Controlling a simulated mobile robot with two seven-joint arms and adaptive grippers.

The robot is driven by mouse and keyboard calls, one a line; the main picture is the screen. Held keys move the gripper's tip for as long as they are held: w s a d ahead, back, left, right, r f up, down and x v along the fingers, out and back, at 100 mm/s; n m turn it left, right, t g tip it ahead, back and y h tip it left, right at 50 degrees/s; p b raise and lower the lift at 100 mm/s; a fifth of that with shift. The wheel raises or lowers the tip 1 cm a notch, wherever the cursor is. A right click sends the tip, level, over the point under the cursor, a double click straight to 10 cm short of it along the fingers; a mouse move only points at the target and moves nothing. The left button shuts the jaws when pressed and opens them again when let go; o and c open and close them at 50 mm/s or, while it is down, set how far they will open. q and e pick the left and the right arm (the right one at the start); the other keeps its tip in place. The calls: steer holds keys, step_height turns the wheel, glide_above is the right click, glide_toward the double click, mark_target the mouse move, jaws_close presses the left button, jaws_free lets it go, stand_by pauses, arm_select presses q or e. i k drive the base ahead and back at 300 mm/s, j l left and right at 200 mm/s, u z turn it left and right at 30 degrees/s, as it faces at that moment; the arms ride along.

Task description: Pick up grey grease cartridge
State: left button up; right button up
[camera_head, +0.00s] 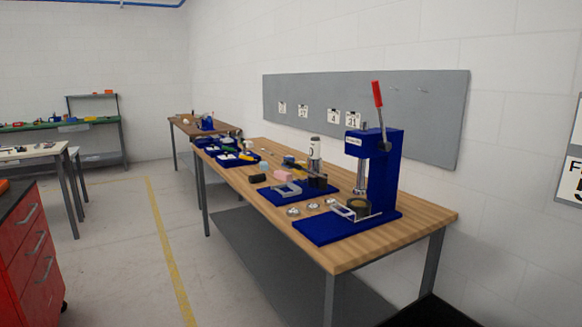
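A grey and white upright cylinder (315,152) stands near the middle of the wooden workbench (414,219). It looks like the grease cartridge, with a pale label and dark marking; it is too small to read. Dark blocks (318,181) stand at its foot and may hide its lower end. It is left of the blue press. Neither of my grippers is in view, and nothing is touching the cylinder.
A blue arbor press (379,180) with a red lever (377,94) stands right of the cylinder. Small metal discs (294,211), a pink block (284,175) and blue trays (232,158) lie on the bench. A red drawer cabinet (32,248) stands at left; the floor between is clear.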

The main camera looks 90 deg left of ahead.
mark_target(315, 141)
steer(key=u, duration=2.8)
